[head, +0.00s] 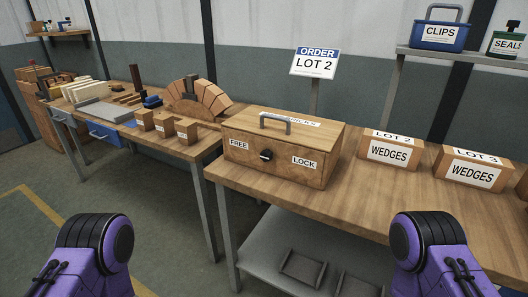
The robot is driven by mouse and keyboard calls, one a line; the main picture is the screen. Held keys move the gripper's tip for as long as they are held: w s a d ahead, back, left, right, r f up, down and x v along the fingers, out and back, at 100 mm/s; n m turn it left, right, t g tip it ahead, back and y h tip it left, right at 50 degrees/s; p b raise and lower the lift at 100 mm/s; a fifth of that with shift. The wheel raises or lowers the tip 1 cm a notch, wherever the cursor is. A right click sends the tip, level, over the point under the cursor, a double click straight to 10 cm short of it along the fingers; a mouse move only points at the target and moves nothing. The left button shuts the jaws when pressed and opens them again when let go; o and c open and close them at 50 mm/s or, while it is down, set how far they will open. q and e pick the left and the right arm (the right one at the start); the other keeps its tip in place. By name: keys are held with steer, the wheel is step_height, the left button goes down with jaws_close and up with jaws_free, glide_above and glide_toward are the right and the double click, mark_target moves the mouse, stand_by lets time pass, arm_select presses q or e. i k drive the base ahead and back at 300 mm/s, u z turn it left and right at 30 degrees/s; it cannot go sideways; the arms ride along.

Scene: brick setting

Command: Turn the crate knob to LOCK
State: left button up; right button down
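A wooden crate (310,138) with a grey handle on its lid stands at the near left end of the right-hand workbench. Its front bears a small dark knob (266,155), between a FREE label (239,144) at its left and a LOCK label (304,163) at its right. Which label the knob points to is too small to tell. Purple and black parts of my two arms show at the bottom left and bottom right, apart from the crate. Neither of my grippers is in view.
Boxes marked LOT 2 WEDGES (390,151) and LOT 3 WEDGES (470,168) stand right of the crate. An ORDER LOT 2 sign (315,63) rises behind it. A brick arch (198,97) and small blocks occupy the left bench. The floor before the benches is clear.

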mark_target(266, 155)
steer(key=u, duration=0.5)
steer(key=k, duration=0.6)
steer(key=u, duration=0.85)
steer(key=i, duration=0.9)
steer(key=z, duration=0.65)
